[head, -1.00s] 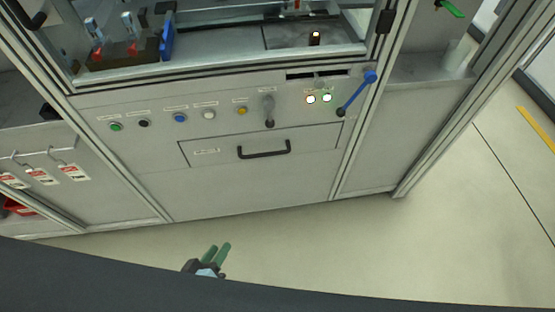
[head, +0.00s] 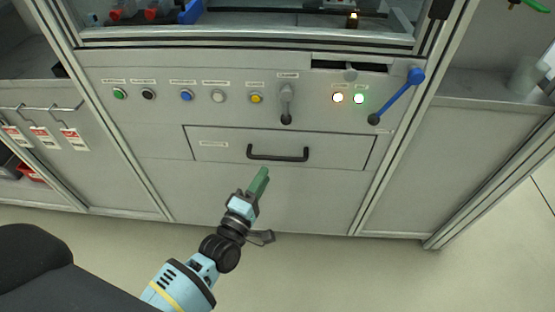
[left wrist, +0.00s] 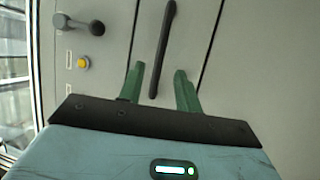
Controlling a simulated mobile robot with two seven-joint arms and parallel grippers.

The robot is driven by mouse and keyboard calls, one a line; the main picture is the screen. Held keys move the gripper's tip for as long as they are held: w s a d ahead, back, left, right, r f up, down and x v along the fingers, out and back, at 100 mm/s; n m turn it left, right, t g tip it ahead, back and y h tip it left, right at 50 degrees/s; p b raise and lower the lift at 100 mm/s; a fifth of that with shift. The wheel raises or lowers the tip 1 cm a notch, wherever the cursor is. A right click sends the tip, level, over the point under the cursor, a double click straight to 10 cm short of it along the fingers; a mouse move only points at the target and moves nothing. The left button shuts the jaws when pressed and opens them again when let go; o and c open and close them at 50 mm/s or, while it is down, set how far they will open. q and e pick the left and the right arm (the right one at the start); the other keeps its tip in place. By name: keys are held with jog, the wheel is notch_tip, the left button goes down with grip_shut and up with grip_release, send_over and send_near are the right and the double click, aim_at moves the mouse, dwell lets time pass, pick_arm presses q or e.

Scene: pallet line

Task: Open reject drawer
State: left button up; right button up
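The reject drawer (head: 340,148) is a grey panel in the front of the machine and looks shut. Its black bar handle (head: 278,157) lies across its middle. My left gripper (head: 262,178), with green fingers, is just below and left of the handle in the head view. In the left wrist view the two fingers (left wrist: 159,88) stand apart, with nothing between them. The handle (left wrist: 163,48) shows there upright, just beyond the fingertips and apparently not touched. My right gripper is not in view.
Above the drawer is a row of buttons, among them a yellow one (head: 256,98). Red tags (head: 75,138) hang at the left. The floor in front is clear.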

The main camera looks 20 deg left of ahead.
aim_at(275, 157)
pick_arm(q)
jog(key=b+x, duration=0.1)
jog(key=x, duration=0.6)
jog(key=shift+w+d, duration=0.1)
jog(key=shift+w, duration=0.2)
grip_shut()
